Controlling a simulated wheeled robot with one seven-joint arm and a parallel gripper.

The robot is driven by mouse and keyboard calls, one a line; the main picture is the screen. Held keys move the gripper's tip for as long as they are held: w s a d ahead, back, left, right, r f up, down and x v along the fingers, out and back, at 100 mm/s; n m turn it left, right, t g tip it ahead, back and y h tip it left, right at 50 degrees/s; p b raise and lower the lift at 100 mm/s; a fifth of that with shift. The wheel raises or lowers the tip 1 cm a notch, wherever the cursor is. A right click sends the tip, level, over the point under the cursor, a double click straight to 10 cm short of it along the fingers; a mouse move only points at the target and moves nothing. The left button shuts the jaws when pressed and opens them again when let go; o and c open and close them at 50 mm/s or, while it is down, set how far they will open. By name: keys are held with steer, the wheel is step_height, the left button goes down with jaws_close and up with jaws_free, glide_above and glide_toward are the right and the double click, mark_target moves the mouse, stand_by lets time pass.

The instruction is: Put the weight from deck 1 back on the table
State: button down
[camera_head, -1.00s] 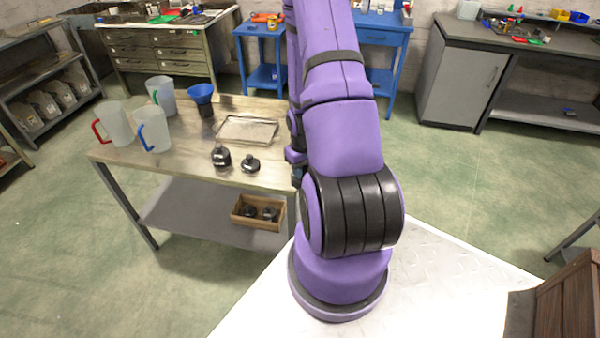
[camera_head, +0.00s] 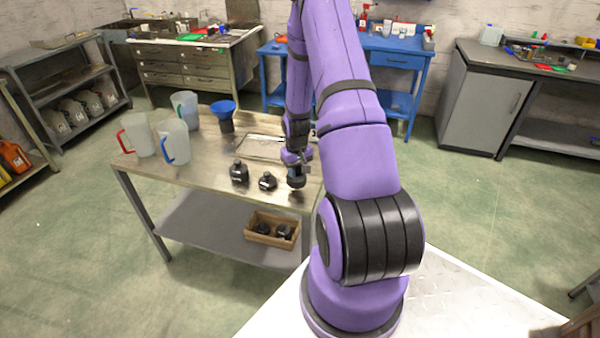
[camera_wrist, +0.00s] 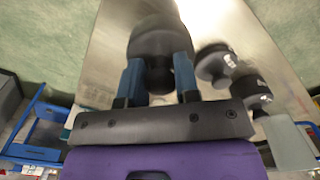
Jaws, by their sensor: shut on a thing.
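My gripper (camera_wrist: 158,82) is shut on a dark round weight (camera_wrist: 163,42), with a blue finger on each side of its narrow neck. In the head view my gripper (camera_head: 296,168) is low at the right side of the wooden-topped table (camera_head: 195,165), with the held weight (camera_head: 297,182) under it. I cannot tell whether that weight touches the tabletop. Two other black weights stand on the table to its left, a taller one (camera_head: 239,172) and a smaller one (camera_head: 267,182). Both also show in the wrist view, right of the held weight.
A metal tray (camera_head: 262,147) lies behind the weights. Several jugs (camera_head: 174,142) and a blue funnel (camera_head: 223,108) stand at the table's left and back. A wooden box (camera_head: 258,238) with dark weights sits on the lower shelf. The tabletop front left of the weights is clear.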

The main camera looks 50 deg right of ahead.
mark_target(297, 173)
steer(key=shift+s+f, duration=0.1)
steer(key=shift+f, duration=1.5)
steer(key=c, duration=0.8)
jaws_free()
steer(key=shift+f, duration=0.15)
steer(key=shift+c, duration=0.2)
